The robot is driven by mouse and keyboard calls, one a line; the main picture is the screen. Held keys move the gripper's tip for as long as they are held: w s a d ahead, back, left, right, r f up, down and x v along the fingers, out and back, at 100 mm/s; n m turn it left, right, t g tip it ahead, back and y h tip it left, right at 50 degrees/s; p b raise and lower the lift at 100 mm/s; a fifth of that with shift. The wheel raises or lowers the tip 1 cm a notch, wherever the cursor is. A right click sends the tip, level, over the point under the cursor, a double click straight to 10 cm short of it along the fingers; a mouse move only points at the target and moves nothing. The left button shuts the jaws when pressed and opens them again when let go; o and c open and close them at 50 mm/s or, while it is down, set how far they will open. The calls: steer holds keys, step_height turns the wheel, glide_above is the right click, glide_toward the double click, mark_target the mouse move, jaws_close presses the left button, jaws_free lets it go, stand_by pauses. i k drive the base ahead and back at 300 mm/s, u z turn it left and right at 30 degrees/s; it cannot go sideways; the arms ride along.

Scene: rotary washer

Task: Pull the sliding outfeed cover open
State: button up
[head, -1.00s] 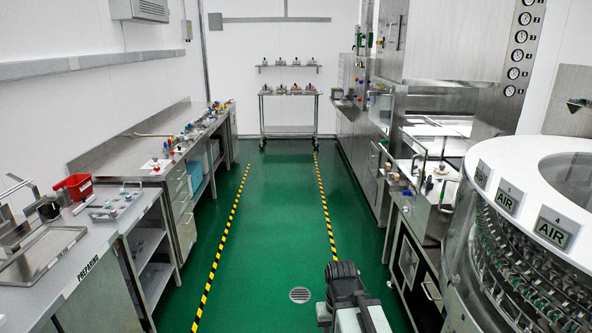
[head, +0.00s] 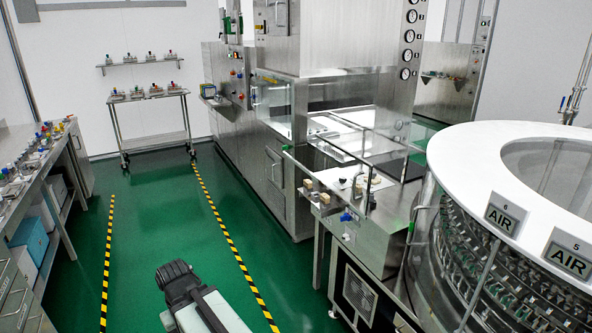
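A clear panel in a metal frame (head: 376,145) lies over the outfeed section between the round washer (head: 470,160) and the steel tunnel machine (head: 300,130). I cannot tell for sure that this panel is the sliding cover, or make out its handle. The dark end of my arm, where my gripper (head: 178,278) seems to be, shows at the bottom, over the green floor and well apart from the machines. Its fingers cannot be made out, and nothing is seen held in it.
A steel cabinet with a grille (head: 360,292) stands below the outfeed section. A bench (head: 20,195) runs along the left, and a wheeled trolley (head: 150,138) stands at the back. The green floor (head: 165,215) between the striped lines is clear.

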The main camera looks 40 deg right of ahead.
mark_target(331, 150)
steer(key=i, duration=1.15)
steer(key=u, duration=0.05)
